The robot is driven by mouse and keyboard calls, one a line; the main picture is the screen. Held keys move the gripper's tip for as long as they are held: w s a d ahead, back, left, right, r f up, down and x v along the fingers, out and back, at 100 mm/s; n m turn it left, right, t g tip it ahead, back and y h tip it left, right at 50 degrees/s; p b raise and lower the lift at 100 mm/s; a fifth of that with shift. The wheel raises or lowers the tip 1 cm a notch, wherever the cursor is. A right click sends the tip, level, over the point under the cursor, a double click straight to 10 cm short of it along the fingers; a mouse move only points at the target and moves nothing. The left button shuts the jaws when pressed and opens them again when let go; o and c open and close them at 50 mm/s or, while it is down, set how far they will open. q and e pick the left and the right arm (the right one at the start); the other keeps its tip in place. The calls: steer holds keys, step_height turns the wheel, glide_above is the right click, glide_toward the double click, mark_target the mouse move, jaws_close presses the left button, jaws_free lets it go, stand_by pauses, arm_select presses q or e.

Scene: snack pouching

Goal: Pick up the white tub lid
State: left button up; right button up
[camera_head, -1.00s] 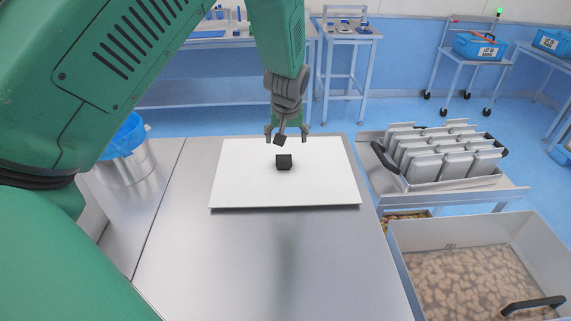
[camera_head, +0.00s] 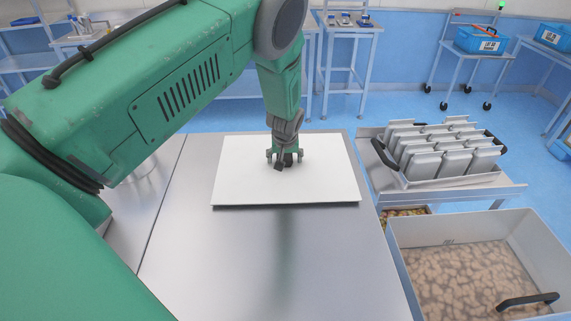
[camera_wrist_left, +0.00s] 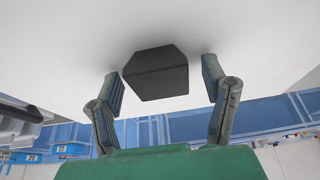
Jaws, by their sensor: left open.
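The white tub lid (camera_head: 240,185) lies flat on the steel table, a wide white panel with a small black block-shaped handle at its middle. In the left wrist view the black handle (camera_wrist_left: 156,73) stands out from the white lid surface (camera_wrist_left: 235,30), between the two fingers. My left gripper (camera_head: 285,158) is over the middle of the lid, and it also shows in the left wrist view (camera_wrist_left: 163,82). Its fingers are apart on either side of the handle, with a gap on both sides. In the head view the gripper mostly hides the handle. My right gripper is not in view.
An open tub of brown pieces (camera_head: 470,280) stands at the lower right. Behind it, a rack of several grey pouches (camera_head: 440,150) sits on a steel cart (camera_head: 500,190). The steel table (camera_head: 270,260) is bare in front of the lid.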

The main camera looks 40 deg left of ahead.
arm_select(q)
steer(key=shift+a+f, duration=0.25)
steer(key=shift+d+r, duration=0.15)
steer(key=shift+d, duration=0.2)
steer(key=c, duration=1.5)
jaws_close()
steer(key=shift+r, duration=0.1)
